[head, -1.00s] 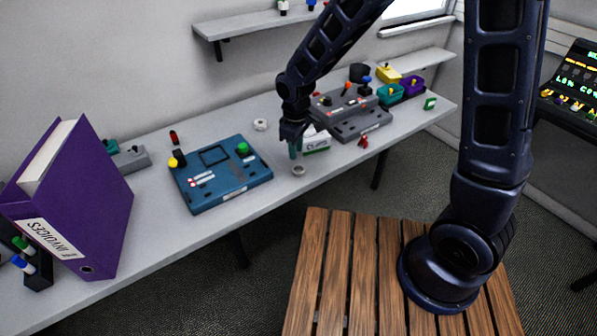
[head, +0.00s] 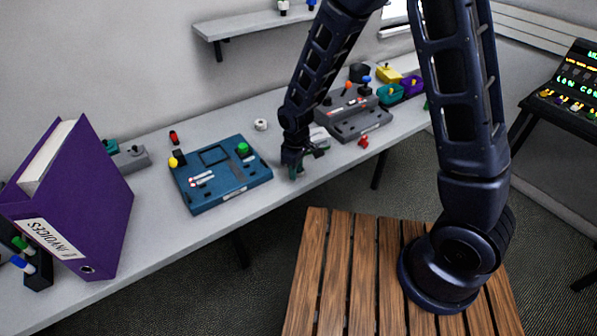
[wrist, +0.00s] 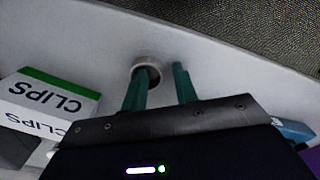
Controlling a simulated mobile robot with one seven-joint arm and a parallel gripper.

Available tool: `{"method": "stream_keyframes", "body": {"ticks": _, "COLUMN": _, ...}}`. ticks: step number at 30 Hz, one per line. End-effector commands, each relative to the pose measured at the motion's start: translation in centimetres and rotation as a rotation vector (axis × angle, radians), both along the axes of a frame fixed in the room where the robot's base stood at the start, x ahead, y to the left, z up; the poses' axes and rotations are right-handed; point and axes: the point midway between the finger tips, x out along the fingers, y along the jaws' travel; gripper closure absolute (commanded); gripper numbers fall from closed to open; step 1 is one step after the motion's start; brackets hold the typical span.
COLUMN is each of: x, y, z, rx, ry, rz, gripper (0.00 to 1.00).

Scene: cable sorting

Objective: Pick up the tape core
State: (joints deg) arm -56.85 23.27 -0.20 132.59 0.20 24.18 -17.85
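A pale ring with a dark hollow, which looks like the tape core (wrist: 148,62), lies on the table near its edge in the wrist view. My gripper (wrist: 160,71) is open, with two green fingers apart. The left finger's tip overlaps the ring's opening in the picture; I cannot tell whether it is inside or above it. The right finger is beside the ring, to its right. In the head view my gripper (head: 296,174) is low at the table's front edge and mostly hides this ring.
A CLIPS box (wrist: 50,95) stands left of the fingers in the wrist view. A blue control panel (head: 220,174) lies left of my gripper, and a grey one (head: 352,118) is behind right. Another white ring (head: 261,124) lies further back. A purple binder (head: 75,200) stands far left.

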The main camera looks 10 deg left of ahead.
Motion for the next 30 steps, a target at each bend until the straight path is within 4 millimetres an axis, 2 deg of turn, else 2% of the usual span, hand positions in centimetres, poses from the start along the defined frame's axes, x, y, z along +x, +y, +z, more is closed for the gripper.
{"method": "stream_keyframes", "body": {"ticks": 8, "x": 0.02, "y": 0.0, "z": -0.26, "rx": 0.001, "ry": 0.0, "rz": 0.0, "gripper": 0.71}}
{"method": "stream_keyframes", "body": {"ticks": 13, "x": 0.02, "y": 0.0, "z": -0.24, "rx": 0.001, "ry": 0.0, "rz": 0.0, "gripper": 1.0}}
{"method": "stream_keyframes", "body": {"ticks": 30, "x": 0.04, "y": 0.04, "z": 0.3, "rx": 0.002, "ry": -0.002, "rz": 0.0, "gripper": 1.0}}
